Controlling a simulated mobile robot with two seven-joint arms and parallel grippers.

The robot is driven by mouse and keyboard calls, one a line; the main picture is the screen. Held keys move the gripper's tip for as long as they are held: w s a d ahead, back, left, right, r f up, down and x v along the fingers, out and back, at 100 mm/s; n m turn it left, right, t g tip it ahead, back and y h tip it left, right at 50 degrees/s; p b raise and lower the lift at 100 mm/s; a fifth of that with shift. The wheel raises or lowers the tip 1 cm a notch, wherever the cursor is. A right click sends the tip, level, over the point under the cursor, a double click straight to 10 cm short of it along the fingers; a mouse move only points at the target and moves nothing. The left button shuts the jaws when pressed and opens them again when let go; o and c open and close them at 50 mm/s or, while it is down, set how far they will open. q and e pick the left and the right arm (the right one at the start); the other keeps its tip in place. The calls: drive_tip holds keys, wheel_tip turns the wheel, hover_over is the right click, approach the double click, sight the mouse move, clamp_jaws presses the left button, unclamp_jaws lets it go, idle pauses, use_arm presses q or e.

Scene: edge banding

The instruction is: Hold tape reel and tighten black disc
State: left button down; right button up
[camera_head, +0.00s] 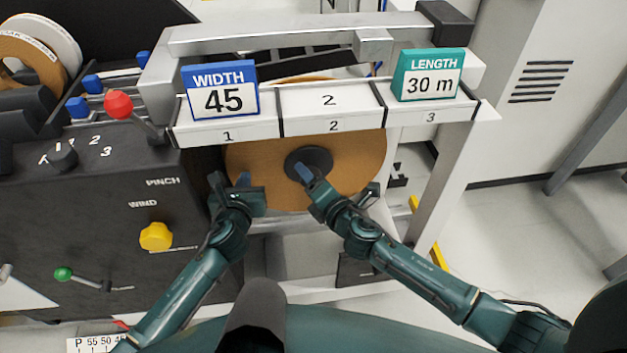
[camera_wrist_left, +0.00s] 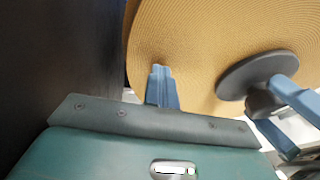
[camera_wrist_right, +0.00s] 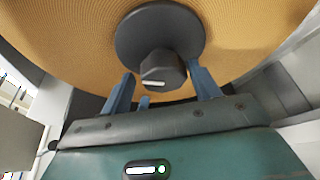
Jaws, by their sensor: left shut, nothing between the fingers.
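The tape reel (camera_head: 255,160) is a wide tan disc standing under the white shelf. The black disc (camera_head: 322,160) is at its centre, with a dark knob (camera_wrist_right: 162,70) on it. My left gripper (camera_head: 243,181) is shut and empty in front of the reel's lower left face; its closed blue fingers also show in the left wrist view (camera_wrist_left: 161,85). I cannot tell whether they touch the reel. My right gripper (camera_head: 305,173) is open at the black disc. In the right wrist view its fingers (camera_wrist_right: 162,88) stand on either side of the knob, with a visible gap at the left finger.
The white shelf (camera_head: 275,129) carries a blue WIDTH 45 sign (camera_head: 221,90) and a green LENGTH 30 m sign (camera_head: 431,75). The dark machine panel (camera_head: 110,215) with a yellow knob (camera_head: 156,236) is close left of my left gripper. Open floor lies at the right.

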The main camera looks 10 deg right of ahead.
use_arm(q)
drive_tip(key=shift+w+a+r, duration=0.15)
drive_tip(key=shift+w+r, duration=0.1)
drive_tip(key=shift+r, duration=0.05)
use_arm(e)
drive_tip(key=shift+o, duration=0.3)
drive_tip(key=shift+d+f, duration=0.1)
drive_tip(key=shift+d, duration=0.05)
drive_tip(key=v, duration=1.2)
use_arm(q)
drive_tip(key=shift+s, duration=0.1)
use_arm(e)
drive_tip(key=shift+r, duration=0.25)
use_arm(q)
drive_tip(key=s+p, duration=0.2)
drive_tip(key=s, duration=0.6)
drive_tip(key=shift+f+p, duration=0.25)
drive_tip(key=shift+p, duration=0.1)
use_arm(e)
drive_tip(key=shift+r, duration=1.2)
